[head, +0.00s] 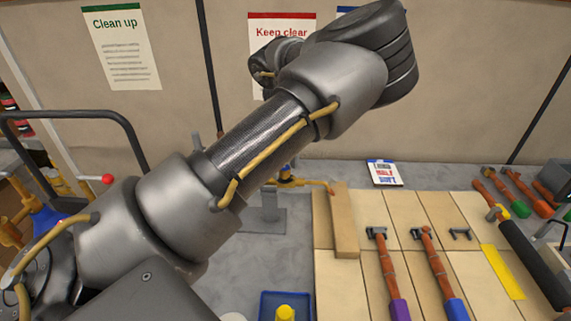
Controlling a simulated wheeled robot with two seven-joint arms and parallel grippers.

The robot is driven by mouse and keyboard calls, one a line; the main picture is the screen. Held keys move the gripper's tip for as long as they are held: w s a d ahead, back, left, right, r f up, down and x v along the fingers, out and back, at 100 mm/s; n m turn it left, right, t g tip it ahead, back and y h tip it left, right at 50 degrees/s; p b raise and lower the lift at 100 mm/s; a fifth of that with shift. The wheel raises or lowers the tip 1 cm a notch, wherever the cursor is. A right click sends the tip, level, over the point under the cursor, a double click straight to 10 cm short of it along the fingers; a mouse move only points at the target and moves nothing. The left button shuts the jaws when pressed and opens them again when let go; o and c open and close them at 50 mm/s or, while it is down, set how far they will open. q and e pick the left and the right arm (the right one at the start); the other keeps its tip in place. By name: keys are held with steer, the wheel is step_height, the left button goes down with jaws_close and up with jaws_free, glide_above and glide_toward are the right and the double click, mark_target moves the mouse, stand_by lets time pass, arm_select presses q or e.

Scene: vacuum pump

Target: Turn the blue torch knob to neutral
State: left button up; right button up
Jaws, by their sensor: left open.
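My left arm (260,140) crosses the view from lower left to the top middle and covers much of the bench. The fingers of my left gripper are mostly hidden behind it, so their place relative to the knob is unclear. Just right of the arm, a small yellow torch-like fitting (290,181) with an orange tip and a bit of blue sits above a grey stand (264,218). I cannot clearly make out a blue knob or how it is turned. My right gripper is not in view.
Tools with purple (399,309) and blue (456,308) ends lie on the wooden board (380,208). A blue tray (263,304) is at the bottom. Blue and yellow equipment (46,218) stands at left. A small card (385,173) lies behind the board.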

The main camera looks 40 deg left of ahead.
arm_select(q)
steer(key=shift+r, duration=0.2)
step_height(320, 180, up, 10)
steer(key=b, duration=0.2)
steer(key=shift+r, duration=0.2)
stand_by(0.4)
